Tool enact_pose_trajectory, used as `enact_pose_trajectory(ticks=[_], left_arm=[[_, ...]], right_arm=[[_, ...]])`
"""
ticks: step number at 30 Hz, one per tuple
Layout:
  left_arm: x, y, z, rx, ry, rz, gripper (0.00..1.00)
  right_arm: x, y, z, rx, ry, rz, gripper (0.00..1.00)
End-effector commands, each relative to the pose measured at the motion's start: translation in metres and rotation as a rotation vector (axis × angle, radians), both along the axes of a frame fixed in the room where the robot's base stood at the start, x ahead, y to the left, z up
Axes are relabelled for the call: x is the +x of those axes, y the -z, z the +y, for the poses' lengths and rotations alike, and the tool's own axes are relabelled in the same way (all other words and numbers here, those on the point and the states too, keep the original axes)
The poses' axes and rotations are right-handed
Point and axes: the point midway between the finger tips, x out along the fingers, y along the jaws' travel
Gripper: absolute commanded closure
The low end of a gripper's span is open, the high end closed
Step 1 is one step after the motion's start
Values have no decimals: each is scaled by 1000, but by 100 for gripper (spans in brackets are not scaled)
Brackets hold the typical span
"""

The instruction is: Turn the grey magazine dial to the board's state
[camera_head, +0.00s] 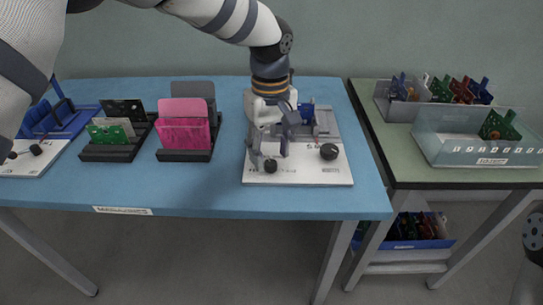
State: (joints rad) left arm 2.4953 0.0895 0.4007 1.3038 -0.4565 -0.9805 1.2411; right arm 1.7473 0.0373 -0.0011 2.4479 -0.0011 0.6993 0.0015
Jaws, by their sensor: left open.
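A grey magazine (326,122) stands at the back of a white panel (310,172) on the blue table, partly hidden by my left arm. A blue board (306,111) shows in it beside the gripper. The panel bears two black dials: a front left dial (270,166) and a right dial (329,151). The panel's lettering is too small to read. My left gripper (270,150) points down, open, with its fingertips just above and behind the front left dial. I cannot tell whether they touch it. My right gripper is not in view.
Left of the panel stand a pink holder (183,134), a black rack (112,152) with a green board, and a blue magazine (62,117) with its own white panel and dial (36,150). A green side table (390,148) on the right bears bins of coloured boards.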

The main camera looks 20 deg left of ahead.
Motion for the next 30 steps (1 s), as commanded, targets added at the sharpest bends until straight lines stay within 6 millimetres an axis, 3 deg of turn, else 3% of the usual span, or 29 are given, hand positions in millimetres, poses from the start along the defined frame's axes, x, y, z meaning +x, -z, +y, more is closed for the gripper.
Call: enact_pose_trajectory(ticks=[4,13,19,30], left_arm=[[0,18,0,-1,1,1,56],[0,21,0,1,1,-2,56],[0,21,0,0,1,-1,100],[0,20,0,1,44,-2,100]], right_arm=[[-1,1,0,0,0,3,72],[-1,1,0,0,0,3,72],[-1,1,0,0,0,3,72],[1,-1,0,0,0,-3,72]])
